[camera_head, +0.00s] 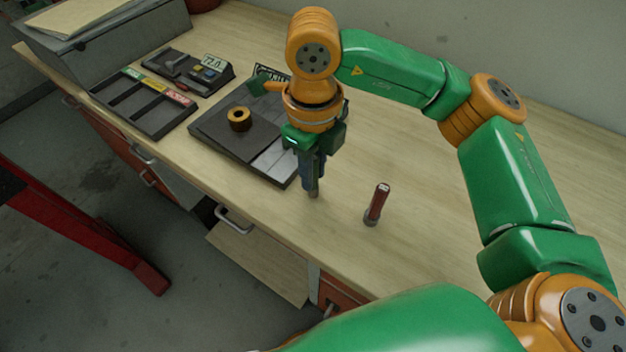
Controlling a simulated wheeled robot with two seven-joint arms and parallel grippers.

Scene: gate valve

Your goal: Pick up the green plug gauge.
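My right gripper (314,182) points down over the bench, beside the front right corner of the dark board. Its fingers look close together, and a small grey metal end (314,192) shows at their tips, close to the bench top. I cannot tell whether this end belongs to a gauge between the fingers. No green plug gauge shows clearly; the gripper and wrist may hide it. My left gripper is out of view.
A dark board (217,133) with a brass ring (239,119) lies left of the gripper. A three-slot tray (143,103) and a device with a display (190,72) stand farther left. Bench (440,250) around the red gauge is clear.

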